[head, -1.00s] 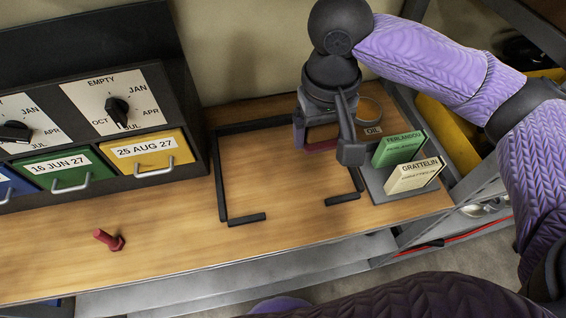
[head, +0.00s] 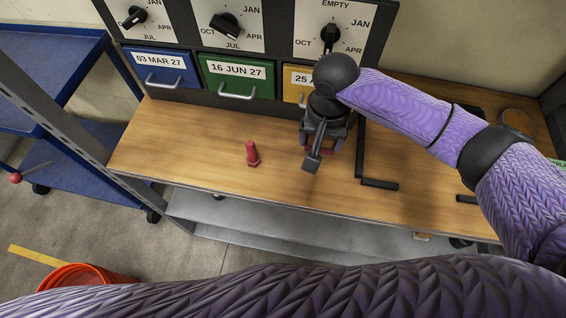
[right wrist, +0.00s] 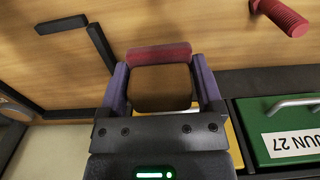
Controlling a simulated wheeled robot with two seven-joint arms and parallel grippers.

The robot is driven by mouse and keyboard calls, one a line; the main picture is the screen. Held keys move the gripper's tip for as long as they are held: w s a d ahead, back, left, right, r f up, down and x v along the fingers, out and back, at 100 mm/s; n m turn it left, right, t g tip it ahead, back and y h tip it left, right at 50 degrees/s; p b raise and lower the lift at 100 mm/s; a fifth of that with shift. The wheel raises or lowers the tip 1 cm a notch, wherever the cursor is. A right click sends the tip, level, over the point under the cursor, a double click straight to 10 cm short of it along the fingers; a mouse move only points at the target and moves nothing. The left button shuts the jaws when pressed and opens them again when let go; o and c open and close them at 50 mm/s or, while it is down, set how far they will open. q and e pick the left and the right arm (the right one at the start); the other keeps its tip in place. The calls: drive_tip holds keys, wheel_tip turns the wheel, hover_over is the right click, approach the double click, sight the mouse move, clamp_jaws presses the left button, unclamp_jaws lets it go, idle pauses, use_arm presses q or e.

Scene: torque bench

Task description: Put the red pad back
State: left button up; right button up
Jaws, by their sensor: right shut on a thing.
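My right gripper (head: 318,152) hangs over the bench in front of the yellow drawer (head: 292,92). In the right wrist view its two purple-sided fingers (right wrist: 160,70) are shut on a dark red pad (right wrist: 160,54), which spans the gap between the tips. My left gripper is not in view.
A red bolt-like peg (head: 252,154) stands on the wooden bench (head: 190,150) left of the gripper; it also shows in the wrist view (right wrist: 283,17). Black corner strips (head: 380,184) lie right of the gripper. Blue (head: 160,69) and green (head: 237,77) drawers with dials line the back.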

drive_tip(key=f+b, duration=0.2)
drive_tip(key=f, duration=0.3)
drive_tip(key=f+b, duration=0.2)
drive_tip(key=f, duration=0.3)
drive_tip(key=shift+d, duration=0.2)
drive_tip(key=shift+r, duration=0.2)
drive_tip(key=o, duration=1)
drive_tip(key=shift+f, duration=0.1)
drive_tip(key=shift+c, duration=0.2)
wheel_tip(320, 180, up, 11)
drive_tip(key=p, duration=0.5)
drive_tip(key=shift+r, duration=0.2)
drive_tip(key=shift+r+p, duration=0.35)
drive_tip(key=shift+r, duration=0.15)
